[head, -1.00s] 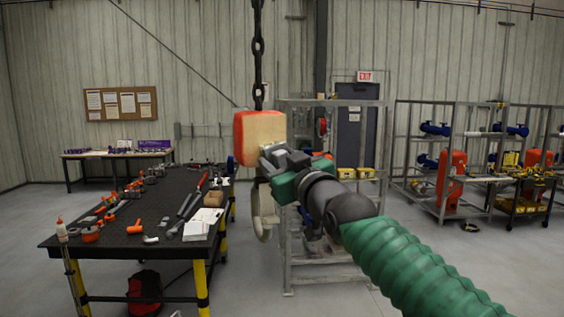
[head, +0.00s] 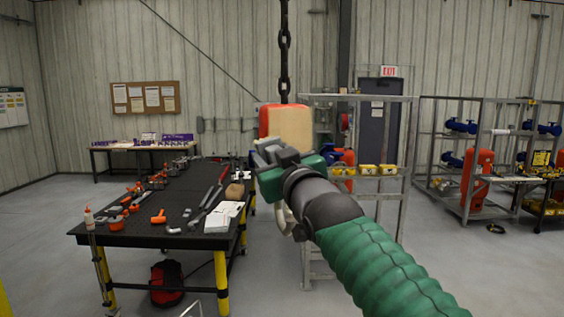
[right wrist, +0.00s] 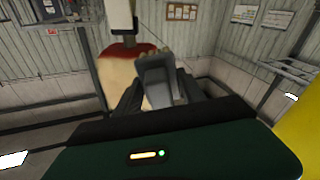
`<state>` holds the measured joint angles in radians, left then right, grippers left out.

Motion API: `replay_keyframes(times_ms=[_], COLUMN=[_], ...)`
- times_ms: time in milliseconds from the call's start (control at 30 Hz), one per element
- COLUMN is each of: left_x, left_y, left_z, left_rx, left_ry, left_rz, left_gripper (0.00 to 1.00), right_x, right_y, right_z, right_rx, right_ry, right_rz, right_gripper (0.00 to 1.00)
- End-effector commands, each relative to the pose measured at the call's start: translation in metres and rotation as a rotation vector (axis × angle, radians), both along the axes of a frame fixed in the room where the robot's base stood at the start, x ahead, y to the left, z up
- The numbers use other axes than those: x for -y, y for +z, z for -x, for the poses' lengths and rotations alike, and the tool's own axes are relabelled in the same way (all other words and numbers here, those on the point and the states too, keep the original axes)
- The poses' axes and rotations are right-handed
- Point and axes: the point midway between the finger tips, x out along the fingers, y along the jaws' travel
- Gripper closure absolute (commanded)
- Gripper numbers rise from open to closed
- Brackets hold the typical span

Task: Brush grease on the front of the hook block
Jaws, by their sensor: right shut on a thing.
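The hook block (head: 288,122) hangs from a dark chain (head: 284,60) in the head view. It has red edges and a pale tan front. Part of its pale hook (head: 284,221) shows below, behind my arm. My right gripper (head: 266,156) is at the lower left of the block's front and hides that part. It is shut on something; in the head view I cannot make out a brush. The right wrist view shows the red-and-tan block (right wrist: 112,60) behind the grey fingers (right wrist: 156,82). Whether anything touches the block is unclear. My left gripper is not in view.
A black workbench (head: 150,225) with tools and papers stands at the left. A grey metal rack (head: 402,150) stands behind the block, with more racks (head: 485,150) at the right. A red bag (head: 166,283) lies under the bench.

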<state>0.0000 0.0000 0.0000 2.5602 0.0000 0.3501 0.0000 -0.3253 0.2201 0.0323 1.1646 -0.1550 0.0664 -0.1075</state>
Motion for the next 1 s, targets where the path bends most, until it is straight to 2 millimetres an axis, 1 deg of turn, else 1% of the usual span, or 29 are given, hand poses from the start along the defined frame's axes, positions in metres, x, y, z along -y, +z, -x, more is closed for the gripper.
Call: replay_keyframes(times_ms=[267,500,1000], left_x=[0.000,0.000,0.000], left_y=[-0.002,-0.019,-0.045], left_z=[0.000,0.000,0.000], left_rx=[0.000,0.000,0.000], left_ry=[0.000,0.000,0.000], left_rz=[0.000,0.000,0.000], left_gripper=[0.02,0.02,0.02], right_x=[0.001,0.008,0.023], right_y=[0.000,-0.002,-0.002], right_z=[0.001,0.023,0.068], right_rx=[0.000,0.001,0.001], right_ry=[0.000,0.000,-0.001], right_rz=[-0.001,-0.003,0.000], right_gripper=[0.86,0.86,0.86])
